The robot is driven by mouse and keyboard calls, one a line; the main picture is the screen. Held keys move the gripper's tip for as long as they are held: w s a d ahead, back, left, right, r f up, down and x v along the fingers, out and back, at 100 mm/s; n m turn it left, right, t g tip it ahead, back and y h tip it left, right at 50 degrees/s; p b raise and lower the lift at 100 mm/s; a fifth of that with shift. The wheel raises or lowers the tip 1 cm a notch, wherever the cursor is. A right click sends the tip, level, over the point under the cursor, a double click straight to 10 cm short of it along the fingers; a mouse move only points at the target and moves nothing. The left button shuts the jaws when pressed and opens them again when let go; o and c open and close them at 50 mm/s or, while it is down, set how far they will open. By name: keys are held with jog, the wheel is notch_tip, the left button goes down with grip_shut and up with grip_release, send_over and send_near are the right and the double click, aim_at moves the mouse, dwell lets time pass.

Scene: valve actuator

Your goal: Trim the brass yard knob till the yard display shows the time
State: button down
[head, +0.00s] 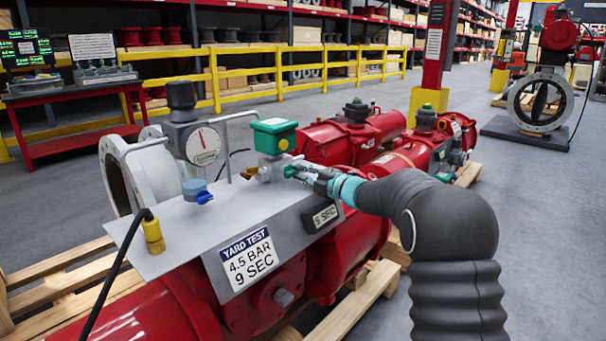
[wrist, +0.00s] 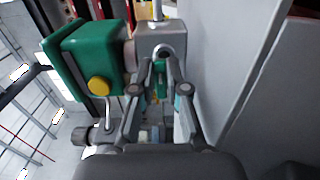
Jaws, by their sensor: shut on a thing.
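My gripper (head: 297,172) reaches in from the right below the green-topped box (head: 273,136). Its fingers are shut on a small green part (wrist: 160,68) at the face of a grey metal block, which also shows in the wrist view (wrist: 165,38). A small brass-coloured piece (head: 249,173) sticks out on the block's left side, apart from the fingers; I cannot tell whether it is the yard knob. The small dark display (head: 325,216) reads what looks like "9 SEC". The yard test label (head: 249,260) reads "4.5 BAR 9 SEC".
A pressure gauge (head: 204,146) and a blue knob (head: 197,191) stand on the grey plate left of the block. A yellow plug (head: 153,232) with a black cable is at the plate's left edge. Red actuator bodies (head: 345,142) lie behind. Open floor is to the right.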

jog(key=c, duration=1.2)
grip_release()
jog(key=shift+a, duration=0.2)
jog(key=shift+d, duration=0.1)
jog(key=shift+s+d+f, duration=0.1)
jog(key=shift+d, duration=0.05)
jog(key=shift+s+d, duration=0.15)
jog(key=shift+d, duration=0.1)
jog(key=v, duration=0.6)
jog(key=shift+s+d, duration=0.1)
jog(key=shift+d, duration=0.05)
jog(key=shift+s+d, duration=0.3)
